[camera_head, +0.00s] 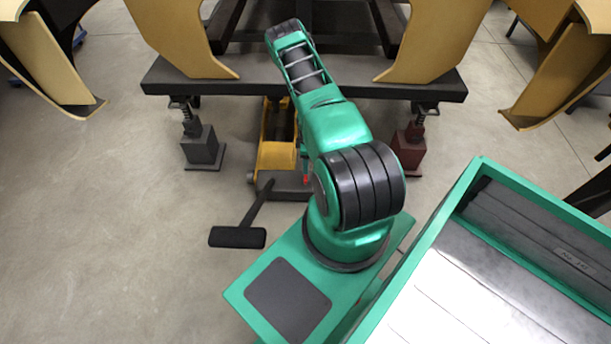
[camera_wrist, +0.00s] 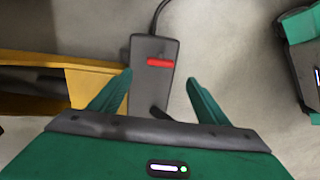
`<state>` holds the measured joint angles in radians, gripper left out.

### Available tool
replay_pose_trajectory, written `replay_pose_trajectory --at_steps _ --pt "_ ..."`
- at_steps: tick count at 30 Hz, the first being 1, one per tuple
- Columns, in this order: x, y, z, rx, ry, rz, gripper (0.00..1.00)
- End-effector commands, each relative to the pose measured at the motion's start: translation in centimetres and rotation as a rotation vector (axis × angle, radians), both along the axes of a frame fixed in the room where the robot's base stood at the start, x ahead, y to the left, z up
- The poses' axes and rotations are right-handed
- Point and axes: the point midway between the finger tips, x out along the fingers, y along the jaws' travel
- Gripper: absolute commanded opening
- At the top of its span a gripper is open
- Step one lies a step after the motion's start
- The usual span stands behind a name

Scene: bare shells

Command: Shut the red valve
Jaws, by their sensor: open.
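The red valve (camera_wrist: 160,62) is a short red bar lying across the grey end block (camera_wrist: 152,85) of a yellow floor jack (camera_wrist: 70,82). In the wrist view it shows just beyond and between the fingertips of my gripper (camera_wrist: 159,77). My gripper is open and empty, with one finger on each side of the grey block. I see no contact with the valve. In the head view a small piece of the red valve (camera_head: 306,180) shows beside my arm, which hides most of my gripper. The yellow jack (camera_head: 276,150) sits under a dark frame.
The jack's handle with a black grip (camera_head: 238,237) sticks out toward the front left. A dark crossbeam (camera_head: 230,88) spans above the jack, with a grey stand (camera_head: 202,150) on the left and a dark red stand (camera_head: 409,150) on the right. Tan curved shells hang above. Floor at left is clear.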

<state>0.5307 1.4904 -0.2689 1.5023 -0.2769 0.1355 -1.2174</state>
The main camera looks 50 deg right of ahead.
Motion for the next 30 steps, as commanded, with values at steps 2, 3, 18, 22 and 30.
replay_pose_trajectory --at_steps 2,3,18,22,30 --pt "-0.1 0.0 -0.6 0.001 0.000 0.002 0.70" --pt "-0.1 0.0 -1.0 0.001 0.000 0.003 0.70" --pt "-0.1 0.1 -8.6 0.001 0.000 0.002 0.70" --pt "0.0 0.1 -9.8 0.001 0.001 0.002 0.70" --pt "0.0 0.1 -10.8 0.000 0.000 0.002 0.70"
